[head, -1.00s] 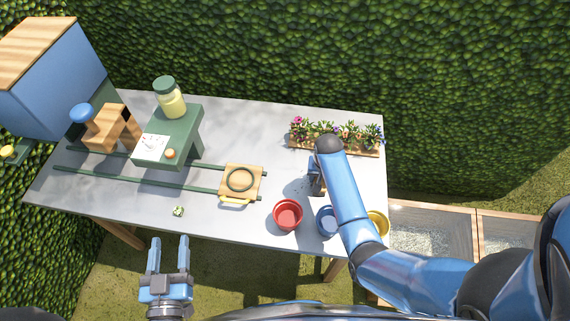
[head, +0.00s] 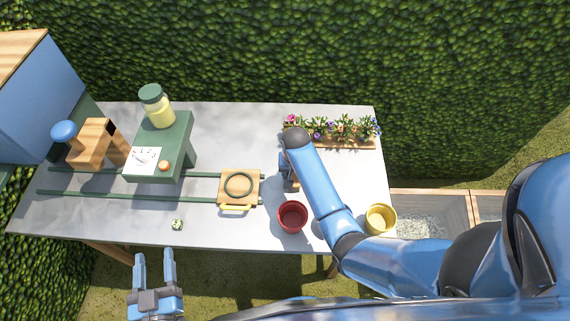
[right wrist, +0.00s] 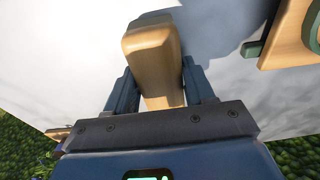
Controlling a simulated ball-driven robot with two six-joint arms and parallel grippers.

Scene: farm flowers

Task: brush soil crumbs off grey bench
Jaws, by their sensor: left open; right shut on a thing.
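The grey bench (head: 235,130) spans the middle of the head view. My right gripper (head: 288,182) is over its right part, between the flower planter and the red pot. In the right wrist view it is shut on a tan wooden block-like handle (right wrist: 152,45), likely the brush; no bristles show. Soil crumbs cannot be made out now; my right arm covers part of that area. My left gripper (head: 155,268) is open and empty, in front of the bench's front edge at the left.
A flower planter (head: 349,143) stands at the back right. A red pot (head: 292,217) and a yellow pot (head: 380,219) are near the front right. A wooden slide plate (head: 254,183) sits on green rails. A green stand (head: 165,150) carries a jar. The bench's back middle is clear.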

